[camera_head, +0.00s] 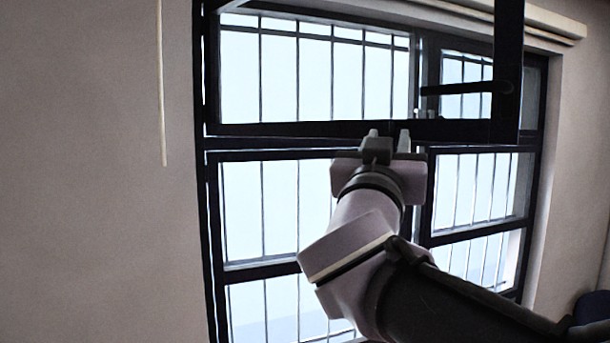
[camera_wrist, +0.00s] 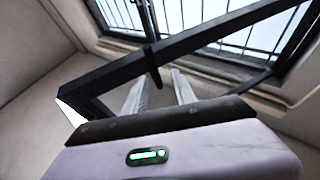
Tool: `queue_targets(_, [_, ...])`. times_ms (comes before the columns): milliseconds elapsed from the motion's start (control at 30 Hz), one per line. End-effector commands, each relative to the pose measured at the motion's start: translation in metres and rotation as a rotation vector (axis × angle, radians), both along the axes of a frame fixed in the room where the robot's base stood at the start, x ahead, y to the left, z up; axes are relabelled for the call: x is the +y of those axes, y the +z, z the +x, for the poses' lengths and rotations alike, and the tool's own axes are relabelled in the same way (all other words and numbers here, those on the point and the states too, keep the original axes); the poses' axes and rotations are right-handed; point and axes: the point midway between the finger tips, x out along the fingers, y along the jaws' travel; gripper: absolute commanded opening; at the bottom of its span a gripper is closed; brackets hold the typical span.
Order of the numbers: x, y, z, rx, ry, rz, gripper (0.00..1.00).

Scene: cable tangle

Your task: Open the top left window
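The top left window (camera_head: 300,129) is a dark-framed sash in the upper part of the head view. Its right upright (camera_head: 508,60) stands out in front of the right-hand pane, so the sash is swung inward from its left side. A dark handle (camera_head: 465,88) sticks out from that upright to the left. My gripper (camera_head: 389,137) is open, its two pale fingers apart at the sash's bottom rail. In the wrist view, my gripper (camera_wrist: 159,88) points up toward the diagonal dark sash frame (camera_wrist: 205,38). A short dark piece (camera_wrist: 152,66) shows between the fingers; I cannot tell whether anything touches.
Fixed barred panes (camera_head: 260,205) lie below and right of the sash. A pale rod (camera_head: 161,85) hangs along the left wall (camera_head: 85,180). A pale rail (camera_head: 550,22) runs above the window. A dark object (camera_head: 590,310) is at the lower right.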

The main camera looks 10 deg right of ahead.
Motion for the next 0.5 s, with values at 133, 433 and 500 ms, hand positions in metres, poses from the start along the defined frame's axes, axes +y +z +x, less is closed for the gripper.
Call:
queue_targets(133, [0.019,-0.020,-0.035,-0.002,0.007,0.000,0.32])
queue_targets(433, [0.054,-0.052,-0.105,-0.002,0.007,0.000,0.32])
queue_targets(500, [0.058,-0.055,-0.113,-0.002,0.005,0.000,0.32])
